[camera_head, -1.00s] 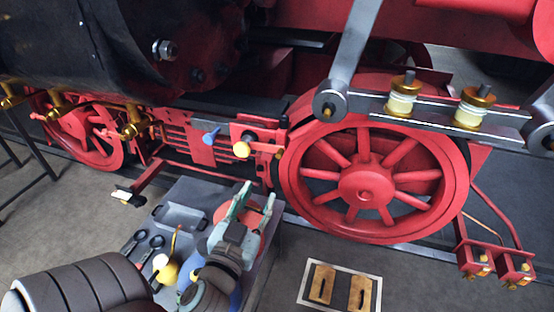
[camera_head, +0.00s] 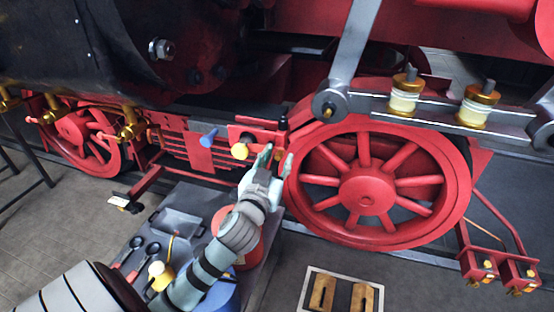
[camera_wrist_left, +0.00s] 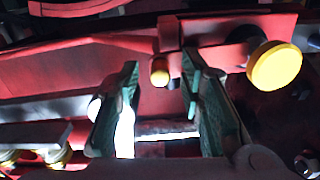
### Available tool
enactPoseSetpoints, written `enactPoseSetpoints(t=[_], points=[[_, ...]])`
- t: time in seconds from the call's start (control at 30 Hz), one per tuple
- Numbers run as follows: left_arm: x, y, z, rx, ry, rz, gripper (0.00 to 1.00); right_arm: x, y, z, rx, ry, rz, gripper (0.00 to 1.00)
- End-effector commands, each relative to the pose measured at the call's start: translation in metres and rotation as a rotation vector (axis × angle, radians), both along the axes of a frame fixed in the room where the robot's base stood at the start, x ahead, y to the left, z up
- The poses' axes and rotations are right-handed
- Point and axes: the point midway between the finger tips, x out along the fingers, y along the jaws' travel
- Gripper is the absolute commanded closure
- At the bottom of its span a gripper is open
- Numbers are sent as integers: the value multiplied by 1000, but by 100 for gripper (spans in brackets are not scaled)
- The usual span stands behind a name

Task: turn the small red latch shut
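The small red latch (camera_wrist_left: 168,36) shows in the left wrist view as a short red bar with a brass-coloured end, beside a round yellow knob (camera_wrist_left: 274,66). My left gripper (camera_wrist_left: 160,72) is open, its two green fingers apart, with the brass end between the fingertips in the picture. I cannot tell whether either finger touches it. In the head view my left gripper (camera_head: 274,153) is raised in front of the red mount, just right of the yellow knob (camera_head: 240,151), and largely hides the latch there. My right gripper is not in view.
A big red spoked wheel (camera_head: 367,187) stands close to the right of my gripper. A blue-ended handle (camera_head: 209,137) sticks out left of the knob. Below is a grey bench with a tray (camera_head: 178,222), spoons and a yellow can (camera_head: 160,273). A framed block set (camera_head: 341,271) lies lower right.

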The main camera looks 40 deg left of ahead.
Motion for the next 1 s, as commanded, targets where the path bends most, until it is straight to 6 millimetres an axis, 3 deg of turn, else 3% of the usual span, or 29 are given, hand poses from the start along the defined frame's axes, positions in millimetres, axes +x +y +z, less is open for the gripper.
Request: enactPoseSetpoints(t=[0.03,0.23,0.67,0.7,0.8,1.0], points=[[0,0,0,0,0,0,70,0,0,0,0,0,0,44],[0,0,0,0,0,0,100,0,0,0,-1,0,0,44],[0,0,-3,71,24,1,100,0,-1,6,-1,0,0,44],[0,0,-3,71,24,1,80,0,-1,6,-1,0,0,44],[0,0,-3,71,24,1,65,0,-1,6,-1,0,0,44],[0,0,-3,71,24,1,65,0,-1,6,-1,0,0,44]])
